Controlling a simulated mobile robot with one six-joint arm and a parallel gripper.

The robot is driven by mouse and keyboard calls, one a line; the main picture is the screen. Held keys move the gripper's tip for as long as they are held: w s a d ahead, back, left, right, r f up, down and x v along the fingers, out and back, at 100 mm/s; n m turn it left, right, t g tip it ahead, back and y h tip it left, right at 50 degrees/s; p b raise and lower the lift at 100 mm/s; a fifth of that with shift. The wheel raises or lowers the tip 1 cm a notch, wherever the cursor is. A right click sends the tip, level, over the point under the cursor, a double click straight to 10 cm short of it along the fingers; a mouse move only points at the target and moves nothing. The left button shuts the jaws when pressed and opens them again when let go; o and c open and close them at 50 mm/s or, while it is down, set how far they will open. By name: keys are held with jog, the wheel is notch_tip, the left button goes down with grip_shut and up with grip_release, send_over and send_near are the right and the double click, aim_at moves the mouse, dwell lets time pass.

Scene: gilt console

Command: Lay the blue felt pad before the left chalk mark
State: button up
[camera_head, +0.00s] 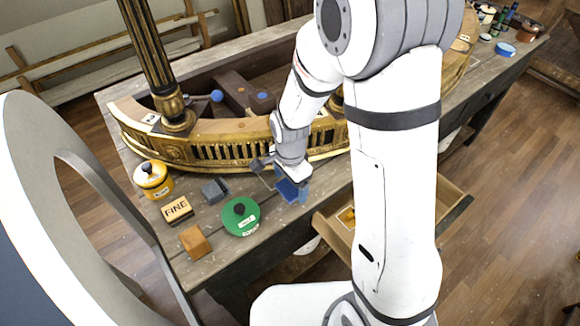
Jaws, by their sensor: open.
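A blue piece (290,189), which looks like the felt pad, is at my gripper, near the bench's front edge. My gripper (279,178) is open and points down in front of the gilt console (230,150). I cannot tell whether the blue piece touches the fingers or rests on the bench, as the wrist partly covers it. A small white marking (152,118) shows on the console's left end. I cannot make out any chalk mark clearly, and part of the console is hidden behind my arm.
On the workbench (222,255), left of my gripper, are a green round tin (240,217), a grey block (214,191), a "FINE" block (177,209), an orange-brown block (195,242) and a yellow pot (153,178). An open drawer (335,232) juts out below. A dark gilt column (150,50) rises behind.

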aim_at(290, 187)
notch_tip(290, 187, up, 11)
jog(key=s+d+r+n+t, duration=0.3)
jog(key=s+d+r+n, duration=0.7)
jog(key=s+d+n, duration=0.1)
jog(key=shift+s+d+b, duration=0.3)
jog(key=shift+s+d, duration=0.4)
jog(key=shift+s, duration=0.15)
